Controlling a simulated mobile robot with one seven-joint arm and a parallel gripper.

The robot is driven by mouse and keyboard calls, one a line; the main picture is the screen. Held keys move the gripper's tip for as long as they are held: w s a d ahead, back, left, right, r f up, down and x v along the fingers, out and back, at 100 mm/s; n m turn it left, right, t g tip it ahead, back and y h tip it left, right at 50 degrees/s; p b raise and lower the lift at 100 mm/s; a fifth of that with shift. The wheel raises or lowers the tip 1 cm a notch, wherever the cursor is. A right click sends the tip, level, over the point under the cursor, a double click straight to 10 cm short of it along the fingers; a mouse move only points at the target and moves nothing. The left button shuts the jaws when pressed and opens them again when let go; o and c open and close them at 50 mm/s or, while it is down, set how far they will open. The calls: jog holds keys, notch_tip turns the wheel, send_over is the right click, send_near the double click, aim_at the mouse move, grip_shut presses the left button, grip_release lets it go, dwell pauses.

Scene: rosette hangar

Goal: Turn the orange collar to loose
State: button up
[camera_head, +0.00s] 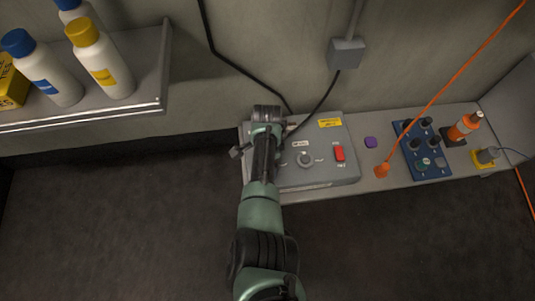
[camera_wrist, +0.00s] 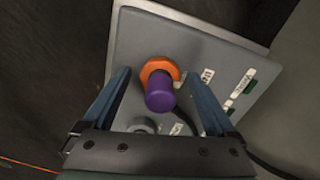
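The orange collar (camera_wrist: 160,67) shows in the wrist view as a ring on a grey panel (camera_wrist: 190,45). A purple cylindrical plug or knob (camera_wrist: 160,95) stands out from its middle. My gripper (camera_wrist: 157,74) is open, with one blue finger on each side of the collar and clear gaps to it. A small white label (camera_wrist: 208,76) sits right of the collar; I cannot read it surely. In the head view my gripper end (camera_head: 266,118) covers the left part of the grey control box (camera_head: 325,175), and the collar is hidden there.
The box also carries a dial (camera_head: 304,159) and a red switch (camera_head: 339,153). A shelf (camera_head: 150,75) with bottles is upper left.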

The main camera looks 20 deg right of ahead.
jog(key=shift+r, duration=0.1)
notch_tip(320, 180, up, 13)
jog(key=p, duration=0.9)
